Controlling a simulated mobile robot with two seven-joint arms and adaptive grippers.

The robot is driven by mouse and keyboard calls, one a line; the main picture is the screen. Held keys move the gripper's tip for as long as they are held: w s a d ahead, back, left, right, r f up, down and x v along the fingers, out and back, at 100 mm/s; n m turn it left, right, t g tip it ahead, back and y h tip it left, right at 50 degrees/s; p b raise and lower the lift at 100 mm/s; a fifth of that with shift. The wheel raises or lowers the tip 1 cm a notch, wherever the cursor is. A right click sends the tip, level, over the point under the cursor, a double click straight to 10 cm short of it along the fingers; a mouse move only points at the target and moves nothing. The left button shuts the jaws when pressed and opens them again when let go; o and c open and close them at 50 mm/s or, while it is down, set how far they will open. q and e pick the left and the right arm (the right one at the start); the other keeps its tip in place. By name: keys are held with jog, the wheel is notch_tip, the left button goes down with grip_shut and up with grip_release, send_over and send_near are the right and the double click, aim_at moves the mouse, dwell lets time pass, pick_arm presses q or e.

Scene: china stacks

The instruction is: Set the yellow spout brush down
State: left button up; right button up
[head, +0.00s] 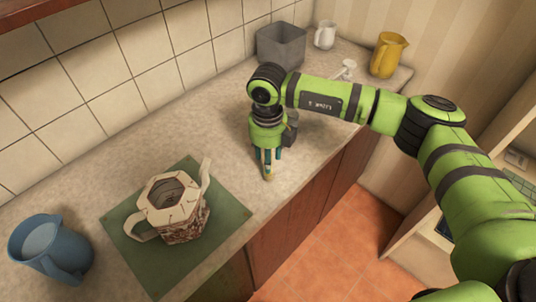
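The yellow spout brush (268,173) shows as a small yellow piece between and just below the fingers of my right gripper (268,156). The gripper points down over the counter, right of the green mat, and seems shut on the brush. The rest of the brush is hidden by the gripper. I cannot tell whether its lower end touches the counter. My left gripper is not in view.
A patterned two-handled pot (178,222) stands on a green mat (136,263). A blue jug (72,262) is at the left front. A grey bin (281,47), white jug (325,35) and yellow pitcher (387,56) stand at the back. Counter between mat and gripper is clear.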

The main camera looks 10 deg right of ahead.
jog(key=shift+r, duration=0.25)
notch_tip(320, 180, up, 10)
jog(key=b, duration=0.4)
jog(key=shift+r, duration=0.25)
jog(key=shift+r+b, duration=0.35)
jog(key=shift+r, duration=0.3)
